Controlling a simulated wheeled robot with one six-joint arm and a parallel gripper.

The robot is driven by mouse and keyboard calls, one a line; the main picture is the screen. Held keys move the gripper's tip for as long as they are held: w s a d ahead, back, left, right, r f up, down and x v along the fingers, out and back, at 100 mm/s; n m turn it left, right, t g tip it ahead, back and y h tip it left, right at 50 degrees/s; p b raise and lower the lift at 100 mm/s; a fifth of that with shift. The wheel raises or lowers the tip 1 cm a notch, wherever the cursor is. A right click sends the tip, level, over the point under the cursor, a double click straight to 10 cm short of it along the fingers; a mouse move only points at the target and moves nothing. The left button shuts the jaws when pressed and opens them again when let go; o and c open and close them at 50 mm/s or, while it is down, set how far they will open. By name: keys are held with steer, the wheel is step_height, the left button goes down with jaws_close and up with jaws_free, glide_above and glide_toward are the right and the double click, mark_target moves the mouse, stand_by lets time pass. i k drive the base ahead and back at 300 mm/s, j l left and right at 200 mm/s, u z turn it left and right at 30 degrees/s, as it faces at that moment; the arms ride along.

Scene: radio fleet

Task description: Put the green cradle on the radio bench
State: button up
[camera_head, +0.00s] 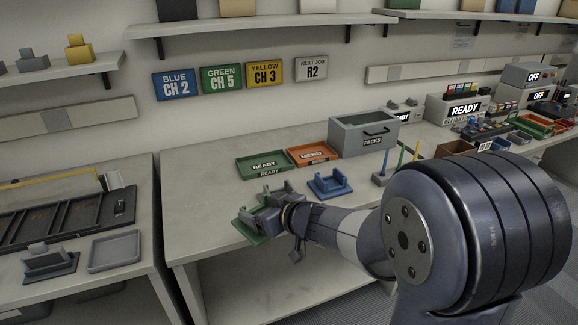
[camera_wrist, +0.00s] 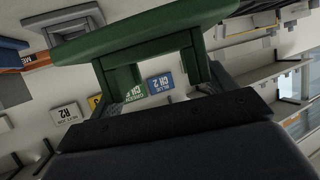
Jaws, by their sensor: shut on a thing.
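The green cradle (camera_head: 252,231) is at the front left part of the radio bench (camera_head: 205,205), near its front edge. I cannot tell whether its base touches the bench top. My gripper (camera_head: 277,203) is shut on the green cradle, with the arm reaching in from the right. In the wrist view the green cradle (camera_wrist: 140,35) fills the upper middle, its flat base and uprights between the fingers of my gripper (camera_wrist: 160,95). My gripper and wrist hide part of the cradle in the head view.
A blue cradle (camera_head: 330,184) stands right of my gripper. Behind are a green READY tray (camera_head: 246,172), an orange MEMO tray (camera_head: 311,162) and a grey PACKS box (camera_head: 345,144). Upright coloured sticks in a holder (camera_head: 381,180) are near my arm. The bench's left front is clear.

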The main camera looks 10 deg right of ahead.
mark_target(210, 201)
steer(key=i+j, duration=0.7)
steer(key=j, duration=0.15)
